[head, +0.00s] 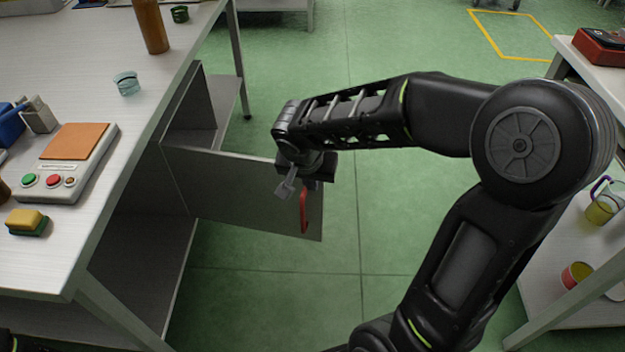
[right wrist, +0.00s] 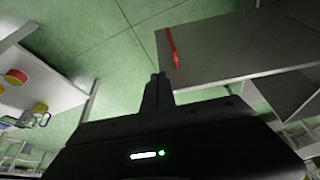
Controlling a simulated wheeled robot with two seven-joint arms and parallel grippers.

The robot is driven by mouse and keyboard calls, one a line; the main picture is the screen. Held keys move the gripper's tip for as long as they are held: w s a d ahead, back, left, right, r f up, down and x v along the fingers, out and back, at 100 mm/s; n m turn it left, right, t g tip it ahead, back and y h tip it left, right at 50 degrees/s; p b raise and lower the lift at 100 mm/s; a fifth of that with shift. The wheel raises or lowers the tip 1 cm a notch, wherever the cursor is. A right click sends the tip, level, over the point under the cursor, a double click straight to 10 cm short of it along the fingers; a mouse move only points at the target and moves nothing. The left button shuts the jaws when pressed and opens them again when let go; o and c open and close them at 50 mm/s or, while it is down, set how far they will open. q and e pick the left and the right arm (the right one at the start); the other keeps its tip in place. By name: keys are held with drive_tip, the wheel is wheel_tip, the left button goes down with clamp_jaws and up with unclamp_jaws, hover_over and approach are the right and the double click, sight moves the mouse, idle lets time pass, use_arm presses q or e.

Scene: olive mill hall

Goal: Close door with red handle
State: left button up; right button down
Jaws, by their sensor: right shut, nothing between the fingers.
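The grey metal door (head: 235,188) stands open, swung out from the cabinet under the left table. Its red handle (head: 304,210) is on the panel near the free edge. My right gripper (head: 284,188) is at the door's free end, just left of the handle in the head view. The gripper is shut and empty. In the right wrist view the fingers (right wrist: 158,88) point toward the door panel (right wrist: 235,50), with the red handle (right wrist: 172,48) just beyond the tips. I cannot tell whether the fingers touch the door.
The left table (head: 75,90) carries a scale-like device (head: 72,165), a sponge (head: 27,222), a glass cup (head: 127,83) and a brown bottle (head: 151,25). A right-hand table (head: 590,75) and its shelf flank my arm. Green floor (head: 270,290) is clear around the door.

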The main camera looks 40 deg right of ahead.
drive_tip(key=w+d+f+b, duration=0.1)
drive_tip(key=w+d+f, duration=0.3)
drive_tip(key=f, duration=0.3)
drive_tip(key=shift+w+d+f, duration=0.4)
drive_tip(key=shift+d, duration=0.2)
